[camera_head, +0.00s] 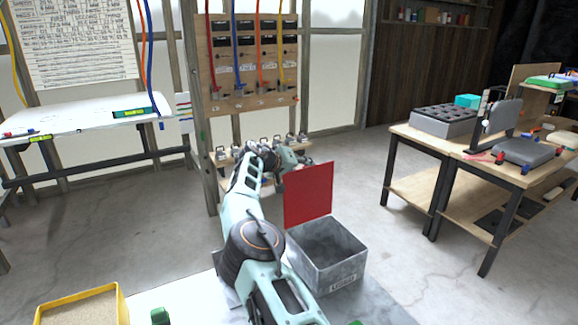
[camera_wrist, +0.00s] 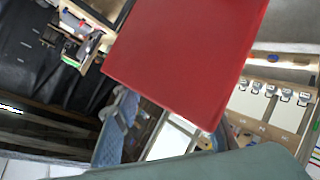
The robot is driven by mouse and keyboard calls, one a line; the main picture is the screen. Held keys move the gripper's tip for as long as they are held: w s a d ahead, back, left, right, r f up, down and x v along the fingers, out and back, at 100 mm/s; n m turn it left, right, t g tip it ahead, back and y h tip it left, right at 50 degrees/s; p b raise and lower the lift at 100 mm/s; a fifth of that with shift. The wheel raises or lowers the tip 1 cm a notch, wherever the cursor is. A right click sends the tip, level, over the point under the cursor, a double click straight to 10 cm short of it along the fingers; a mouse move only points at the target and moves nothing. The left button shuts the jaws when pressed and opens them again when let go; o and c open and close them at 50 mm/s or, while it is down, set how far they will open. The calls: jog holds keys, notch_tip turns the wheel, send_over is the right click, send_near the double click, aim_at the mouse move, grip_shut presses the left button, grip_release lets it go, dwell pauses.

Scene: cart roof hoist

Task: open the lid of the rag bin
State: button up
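The rag bin (camera_head: 335,262) is an open-topped grey metal box with a small label on its front. Its red lid (camera_head: 308,194) stands raised, about upright, at the bin's back left edge, and I see into the bin, which looks empty. My gripper (camera_head: 302,161) is at the upper left corner of the lid; whether it touches the lid I cannot tell. Its fingers are too small and partly hidden, so their opening does not show. In the wrist view the red lid (camera_wrist: 185,55) fills the upper middle, close to the camera.
A yellow-rimmed tray (camera_head: 84,308) lies at the lower left. A white table (camera_head: 85,118) stands at the left, and a wooden board with hoses (camera_head: 248,60) behind my arm. Workbenches (camera_head: 445,140) with tools stand at the right. Floor between bin and benches is clear.

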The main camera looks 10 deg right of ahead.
jog(key=v, duration=1.1)
jog(key=shift+a+r, duration=0.15)
jog(key=shift+a, duration=0.25)
jog(key=shift+c, duration=0.2)
